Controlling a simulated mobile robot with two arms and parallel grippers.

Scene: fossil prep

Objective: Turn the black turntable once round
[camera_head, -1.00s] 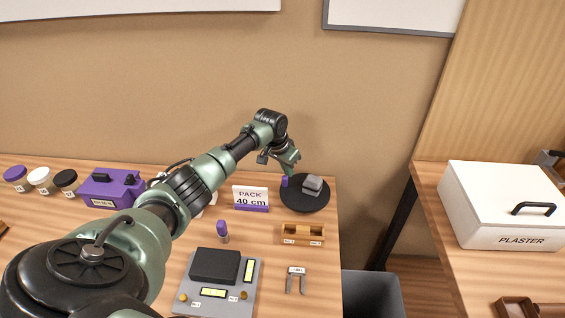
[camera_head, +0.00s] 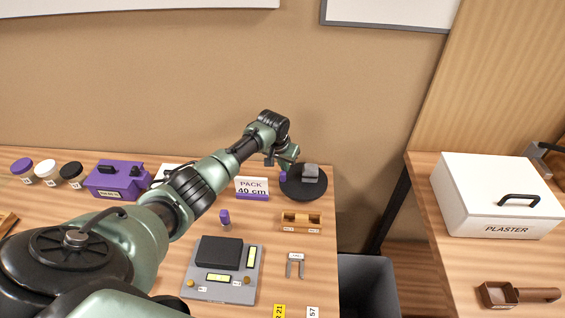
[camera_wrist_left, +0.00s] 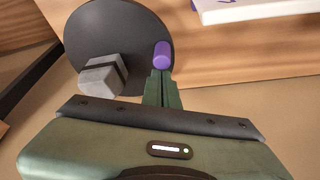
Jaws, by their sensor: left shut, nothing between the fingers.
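The black turntable (camera_head: 300,194) is a round disc at the back right corner of the wooden table. A grey block (camera_head: 310,172) sits on it, and a short purple peg (camera_head: 283,177) stands near its left edge. In the left wrist view the disc (camera_wrist_left: 95,25) fills the top left, with the block (camera_wrist_left: 103,77) on it and the peg (camera_wrist_left: 162,55) near the rim. My left gripper (camera_wrist_left: 160,80) is shut and empty, its tips right at the peg; I cannot tell whether they touch. My right gripper is out of view.
A grey scale-like device (camera_head: 218,291) and a purple box (camera_head: 116,180) are further left. A grey bin (camera_head: 368,285) stands beside the table.

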